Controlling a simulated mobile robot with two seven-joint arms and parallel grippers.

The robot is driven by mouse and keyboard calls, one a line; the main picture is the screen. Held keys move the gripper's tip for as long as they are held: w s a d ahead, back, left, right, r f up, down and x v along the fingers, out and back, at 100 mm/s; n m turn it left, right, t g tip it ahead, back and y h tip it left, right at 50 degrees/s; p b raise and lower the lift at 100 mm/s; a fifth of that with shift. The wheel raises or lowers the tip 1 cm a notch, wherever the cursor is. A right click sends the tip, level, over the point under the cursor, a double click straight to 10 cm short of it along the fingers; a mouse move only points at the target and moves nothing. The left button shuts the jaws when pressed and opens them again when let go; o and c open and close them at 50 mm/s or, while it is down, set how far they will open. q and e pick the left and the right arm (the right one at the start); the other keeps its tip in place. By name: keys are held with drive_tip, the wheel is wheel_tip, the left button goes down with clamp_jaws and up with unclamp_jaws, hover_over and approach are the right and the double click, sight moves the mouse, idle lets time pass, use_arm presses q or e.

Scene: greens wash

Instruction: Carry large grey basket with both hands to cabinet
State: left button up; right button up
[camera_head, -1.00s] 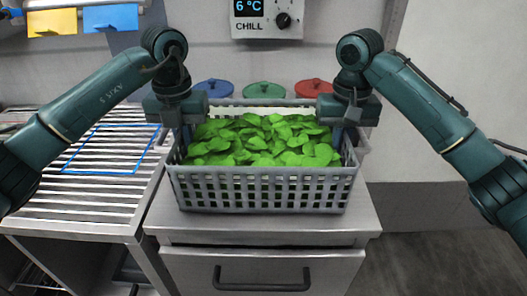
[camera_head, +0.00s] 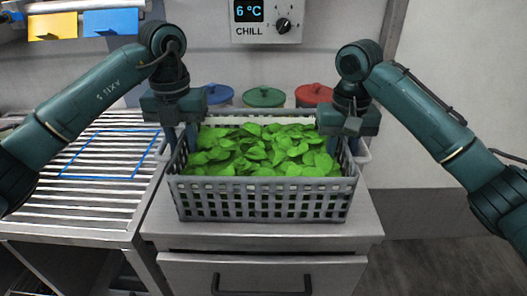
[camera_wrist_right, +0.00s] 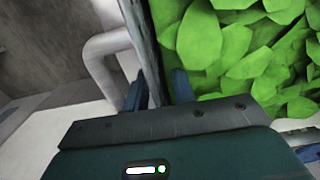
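The large grey basket (camera_head: 262,192), full of green leaves (camera_head: 255,152), sits upright on the metal cabinet top (camera_head: 365,222). My left gripper (camera_head: 181,140) is at the basket's left wall, its fingers spread on either side of the rim. My right gripper (camera_head: 343,142) is likewise at the right wall with fingers apart. In the right wrist view, the basket wall (camera_wrist_right: 148,35) runs between the two blue fingers of that gripper (camera_wrist_right: 160,90), with leaves on the right side. Both grippers look open, around the rim rather than closed on it.
A slatted metal rack (camera_head: 85,195) with a blue outlined rectangle stands left of the cabinet. Blue (camera_head: 218,95), green (camera_head: 264,97) and red (camera_head: 313,94) lids and a pale container rim (camera_head: 365,153) are behind the basket. A chill control box (camera_head: 266,20) hangs above.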

use_arm(q)
wheel_tip(320, 180, up, 10)
drive_tip(key=shift+f, duration=0.25)
use_arm(e)
wheel_tip(320, 180, up, 12)
drive_tip(key=shift+r, duration=0.1)
idle(0.5)
